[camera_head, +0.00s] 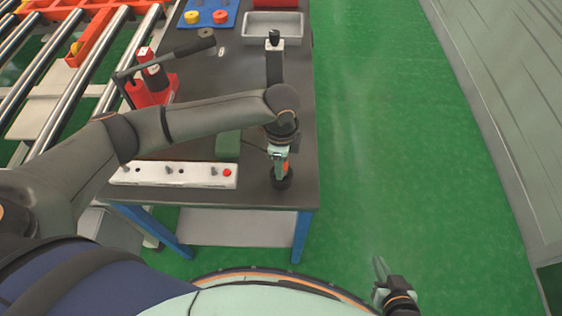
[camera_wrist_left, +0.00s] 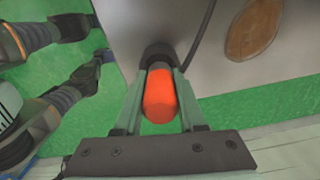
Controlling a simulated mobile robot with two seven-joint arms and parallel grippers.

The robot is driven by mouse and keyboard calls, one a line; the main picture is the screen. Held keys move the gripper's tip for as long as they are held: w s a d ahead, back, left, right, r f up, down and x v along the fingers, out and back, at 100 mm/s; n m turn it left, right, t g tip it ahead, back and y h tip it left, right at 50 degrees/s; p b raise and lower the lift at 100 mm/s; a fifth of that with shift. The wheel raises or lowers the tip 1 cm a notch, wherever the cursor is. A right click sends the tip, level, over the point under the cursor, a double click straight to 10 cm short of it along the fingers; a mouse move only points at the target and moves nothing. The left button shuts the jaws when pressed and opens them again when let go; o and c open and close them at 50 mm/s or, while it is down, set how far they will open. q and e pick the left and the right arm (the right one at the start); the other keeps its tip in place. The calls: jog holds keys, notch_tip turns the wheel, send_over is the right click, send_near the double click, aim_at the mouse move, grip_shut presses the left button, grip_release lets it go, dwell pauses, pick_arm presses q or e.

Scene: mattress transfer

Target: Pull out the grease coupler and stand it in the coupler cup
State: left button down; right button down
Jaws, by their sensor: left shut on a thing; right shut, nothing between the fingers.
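My left gripper (camera_head: 281,160) is over the near right corner of the dark table (camera_head: 265,191), pointing down. Its two fingers are shut on an orange-red cylinder (camera_wrist_left: 160,95), which I take to be the grease coupler; it also shows in the head view (camera_head: 286,167). Directly below it is a round black piece (camera_head: 282,182), also in the left wrist view (camera_wrist_left: 157,54); I take it for the cup. I cannot tell how deep the cylinder sits in it. My right gripper (camera_head: 379,268) is shut and empty, off the table over the green floor.
A white strip (camera_head: 170,174) with pegs and a red knob lies left along the front edge. A green block (camera_head: 228,145) and a thin dark cable lie between. A red pump (camera_head: 152,90) with a lever, a grey tray (camera_head: 273,26) and a blue board (camera_head: 208,7) stand farther back.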

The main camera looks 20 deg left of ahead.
pick_arm(q)
jog(key=shift+f, duration=0.85)
jog(key=shift+c, duration=2.1)
grip_release()
notch_tip(320, 180, up, 13)
jog(key=shift+f, duration=0.2)
